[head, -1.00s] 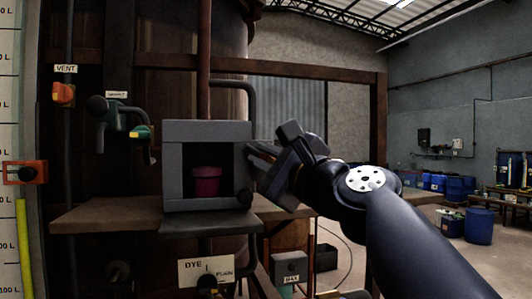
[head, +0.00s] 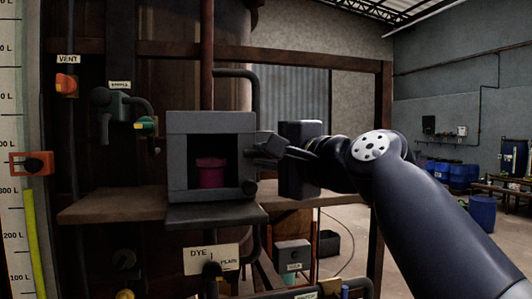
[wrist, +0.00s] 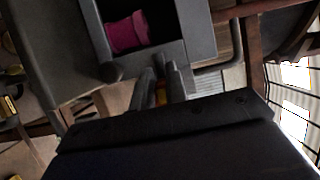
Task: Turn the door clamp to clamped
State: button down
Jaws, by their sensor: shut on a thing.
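A grey box (head: 181,160) with an open front stands on a shelf, with a magenta pot (head: 211,173) inside. The box (wrist: 200,35) and the pot (wrist: 127,33) also show in the wrist view. My gripper (head: 262,147) is at the right side of the box, coming from the right. In the wrist view, my gripper (wrist: 160,82) has its two fingers close together at the box's edge, shut on a small dark part there, which I take to be the door clamp. The fingers mostly hide it, so its angle cannot be told. A dark round knob (head: 249,187) sits at the box's lower right corner.
The brown shelf (head: 110,206) extends left of the box. A green-handled valve (head: 147,123) and an orange vent valve (head: 66,84) are on the left. A "DYE" sign (head: 211,259) hangs below.

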jog(key=shift+w+f, duration=0.15)
jog(key=shift+f, duration=0.05)
jog(key=c, duration=1.4)
grip_release()
jog(key=shift+w+d, duration=0.1)
jog(key=shift+d, duration=0.05)
jog(key=shift+c, duration=0.2)
jog(key=shift+r, duration=0.1)
jog(key=b+v, duration=0.3)
jog(key=v, duration=0.7)
jog(key=shift+s, duration=0.4)
jog(key=shift+o, duration=0.2)
jog(key=shift+d, duration=0.15)
